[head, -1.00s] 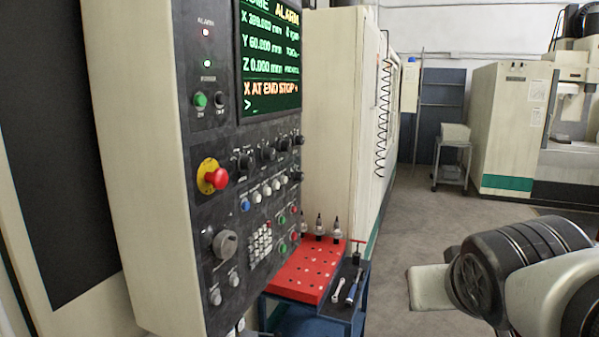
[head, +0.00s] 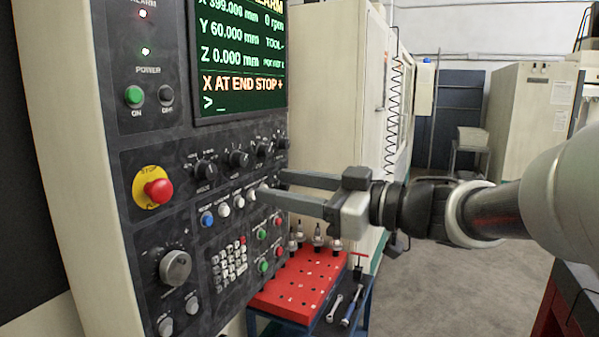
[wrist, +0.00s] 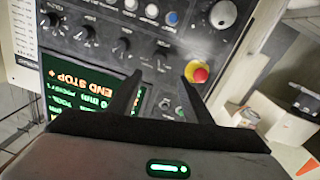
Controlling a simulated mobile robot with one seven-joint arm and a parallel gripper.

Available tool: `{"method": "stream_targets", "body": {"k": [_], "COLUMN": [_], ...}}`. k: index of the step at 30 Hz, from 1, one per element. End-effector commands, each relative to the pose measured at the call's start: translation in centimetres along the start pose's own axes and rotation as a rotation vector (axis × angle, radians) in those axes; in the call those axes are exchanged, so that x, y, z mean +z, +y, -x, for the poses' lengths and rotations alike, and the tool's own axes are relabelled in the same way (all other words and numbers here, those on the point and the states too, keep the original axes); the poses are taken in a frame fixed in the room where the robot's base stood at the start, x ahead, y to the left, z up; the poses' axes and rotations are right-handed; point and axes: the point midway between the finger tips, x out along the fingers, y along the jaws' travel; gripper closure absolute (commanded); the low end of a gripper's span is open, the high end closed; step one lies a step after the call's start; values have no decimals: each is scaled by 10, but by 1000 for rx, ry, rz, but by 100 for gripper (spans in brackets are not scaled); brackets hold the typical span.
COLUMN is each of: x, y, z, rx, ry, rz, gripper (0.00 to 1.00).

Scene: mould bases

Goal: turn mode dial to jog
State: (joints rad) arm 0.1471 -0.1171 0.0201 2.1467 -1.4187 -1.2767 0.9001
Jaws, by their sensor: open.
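A row of black pointer dials runs across the machine's control panel (head: 122,230). The leftmost dial (head: 205,168), nearest the red stop button, has small marks around it and a label I cannot read surely; it may be the mode dial. In the wrist view that dial (wrist: 161,60) shows beyond and roughly between my fingertips. My gripper (head: 272,184) is open and empty, its two long fingers pointing left at the panel from the right. In the head view the fingertips overlap the panel's right part, below the dial row. The wrist view also shows my gripper (wrist: 165,70). I cannot read the dial's setting.
A red stop button (head: 158,191) on a yellow ring sticks out left of the dials. Coloured push buttons (head: 224,209) and a grey handwheel (head: 175,268) are below. The screen (head: 240,60) reads "X AT END STOP +". A red tool tray (head: 300,283) stands low beside the panel.

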Motion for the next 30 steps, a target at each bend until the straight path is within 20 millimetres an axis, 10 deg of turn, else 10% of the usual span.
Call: {"method": "stream_targets", "body": {"k": [18, 30], "x": [-1, 0], "y": [0, 1], "z": [-128, -149], "rx": [0, 3], "ry": [1, 0], "rz": [0, 1], "gripper": [55, 55]}}
